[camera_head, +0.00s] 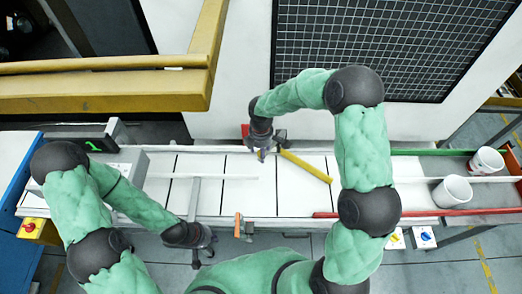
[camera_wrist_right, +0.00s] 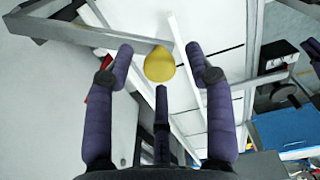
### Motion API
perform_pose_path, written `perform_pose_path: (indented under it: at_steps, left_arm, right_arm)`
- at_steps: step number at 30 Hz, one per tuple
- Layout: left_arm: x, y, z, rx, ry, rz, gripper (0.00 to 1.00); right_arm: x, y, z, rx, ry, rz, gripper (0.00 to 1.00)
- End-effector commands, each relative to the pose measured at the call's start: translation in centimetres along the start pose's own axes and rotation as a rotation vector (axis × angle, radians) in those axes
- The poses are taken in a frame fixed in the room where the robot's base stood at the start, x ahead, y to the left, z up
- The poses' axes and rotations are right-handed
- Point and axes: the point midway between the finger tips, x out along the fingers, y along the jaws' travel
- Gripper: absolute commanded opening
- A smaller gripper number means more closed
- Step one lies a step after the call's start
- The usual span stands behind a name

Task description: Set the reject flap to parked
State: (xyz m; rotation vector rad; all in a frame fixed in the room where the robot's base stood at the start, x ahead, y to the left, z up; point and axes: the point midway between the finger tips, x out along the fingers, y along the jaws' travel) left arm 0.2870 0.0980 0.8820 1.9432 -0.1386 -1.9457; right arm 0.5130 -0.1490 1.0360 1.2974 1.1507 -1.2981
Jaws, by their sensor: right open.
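A yellow bar (camera_head: 306,167), which looks like the reject flap, slants across the white belt (camera_head: 225,200), its near end to the right. My right gripper (camera_head: 263,154) is over the belt by the bar's far left end. Any mark for the parked position is not readable.
Two white buckets (camera_head: 452,191) (camera_head: 486,162) stand at the right end. A red rail (camera_head: 430,212) and a green rail (camera_head: 430,152) border that end. A grey upright with a bar (camera_head: 195,192) stands over the belt's left part. A yellow beam (camera_head: 110,92) is behind.

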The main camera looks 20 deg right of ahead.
Motion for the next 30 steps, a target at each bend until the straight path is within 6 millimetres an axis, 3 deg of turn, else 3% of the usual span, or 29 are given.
perform_pose_path:
  at_steps: [9,15,30]
  left_arm:
    - [0.0,0.0,0.0,0.0,0.0,0.0,0.0]
    - [0.0,0.0,0.0,0.0,0.0,0.0,0.0]
    - [-0.6,0.2,0.0,0.0,0.0,0.0,0.0]
  right_arm:
    - [0.2,0.0,0.0,0.0,0.001,0.001,0.54]
    - [0.2,0.0,0.0,0.0,0.001,0.001,0.0]
    - [0.1,-1.1,1.2,-0.093,-0.001,-0.002,0.0]
